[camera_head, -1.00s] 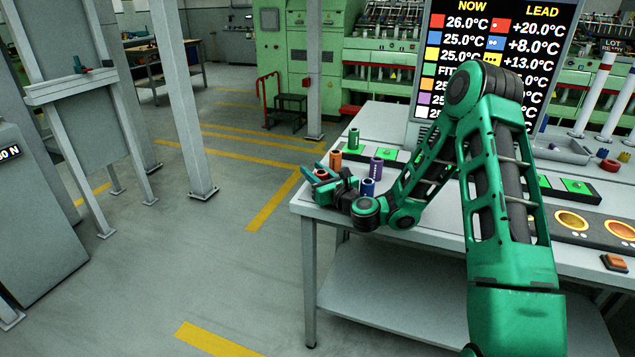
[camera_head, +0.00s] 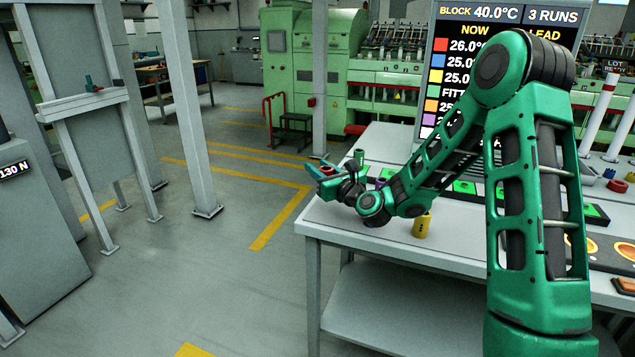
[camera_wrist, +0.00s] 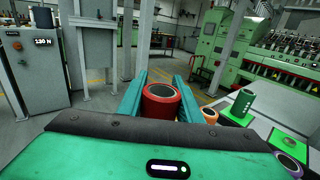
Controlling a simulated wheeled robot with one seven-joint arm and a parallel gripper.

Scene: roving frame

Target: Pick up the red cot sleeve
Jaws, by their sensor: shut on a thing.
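The red cot sleeve (camera_wrist: 161,102) is a short hollow cylinder. In the wrist view it sits between the two teal fingers of my gripper (camera_wrist: 160,90), which is shut on it. In the head view my gripper (camera_head: 322,169) is at the left end of the workbench, above its far left edge; a small bit of red shows between the fingers there. Most of the sleeve is hidden by the gripper in that view.
The bench (camera_head: 330,222) holds a green sleeve (camera_wrist: 241,102), an orange one (camera_wrist: 209,115), a purple one (camera_wrist: 288,163) and a yellow one (camera_head: 423,225). A temperature board (camera_head: 455,70) stands behind. A grey post (camera_head: 194,110) stands on open floor at left.

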